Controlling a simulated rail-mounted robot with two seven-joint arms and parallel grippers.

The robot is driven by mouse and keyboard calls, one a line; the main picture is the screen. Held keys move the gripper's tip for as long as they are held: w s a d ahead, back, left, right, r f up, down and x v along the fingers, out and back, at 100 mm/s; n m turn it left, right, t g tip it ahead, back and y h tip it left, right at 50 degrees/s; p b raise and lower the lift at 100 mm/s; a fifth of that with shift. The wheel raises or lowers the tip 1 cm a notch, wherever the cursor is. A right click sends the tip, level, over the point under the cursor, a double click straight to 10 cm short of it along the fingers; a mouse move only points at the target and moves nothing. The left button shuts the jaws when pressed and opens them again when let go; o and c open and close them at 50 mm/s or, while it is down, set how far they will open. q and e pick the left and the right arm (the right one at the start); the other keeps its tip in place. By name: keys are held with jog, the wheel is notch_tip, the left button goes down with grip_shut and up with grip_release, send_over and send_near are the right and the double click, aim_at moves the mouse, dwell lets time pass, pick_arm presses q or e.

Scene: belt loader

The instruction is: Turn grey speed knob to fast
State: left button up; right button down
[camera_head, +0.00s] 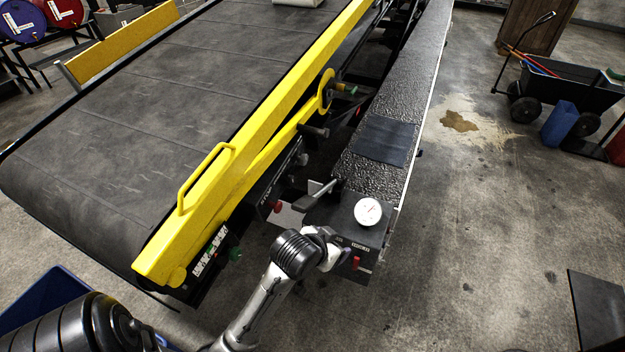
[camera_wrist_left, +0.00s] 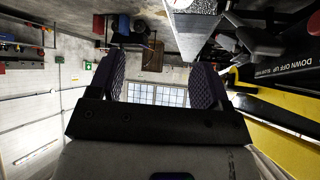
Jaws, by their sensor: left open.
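The dark control box (camera_head: 350,225) stands at the near end of the long black fender, with a white round dial (camera_head: 368,211) on top and a red switch (camera_head: 356,262) on its near side. A grey lever (camera_head: 317,196) sticks out at its left. I cannot make out a grey speed knob; my gripper and wrist cover part of the box's near side. My left gripper (camera_head: 330,248) is right at that side; contact cannot be told. In the left wrist view its two dark padded fingers (camera_wrist_left: 160,82) are apart with nothing between them. My right gripper is not in view.
The wide belt (camera_head: 140,110) with its yellow rail (camera_head: 255,115) lies to the left of the box. A black cart (camera_head: 570,85) and blue container (camera_head: 559,124) stand at the right. The concrete floor right of the box is mostly clear.

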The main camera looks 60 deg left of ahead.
pick_arm(q)
jog(key=w+a+r+n+t+y+b, duration=0.2)
jog(key=w+a+r+n+t+b, duration=0.15)
jog(key=w+a+b, duration=0.4)
jog(key=w+a+r+n+t+y+b, duration=0.15)
jog(key=w+a+r+n+b, duration=0.3)
jog(key=a+b, duration=0.5)
jog(key=n+g+y+b, duration=0.3)
jog(key=n+g+y, duration=0.3)
jog(key=n+y, duration=0.85)
send_over(306, 161)
jog(key=d, duration=0.5)
notch_tip(306, 161, down, 8)
jog(key=n+h, duration=0.3)
jog(key=w+d+f+n+g, duration=0.2)
jog(key=d+f+n+g, duration=0.6)
jog(key=n+g, duration=0.25)
jog(key=shift+m+y, duration=0.3)
jog(key=a, duration=0.4)
jog(key=s+a+b, duration=0.1)
jog(key=a, duration=0.3)
jog(key=s+a, duration=0.1)
jog(key=a, duration=0.3)
jog(key=shift+a+r, duration=0.1)
jog(key=shift+a, duration=0.3)
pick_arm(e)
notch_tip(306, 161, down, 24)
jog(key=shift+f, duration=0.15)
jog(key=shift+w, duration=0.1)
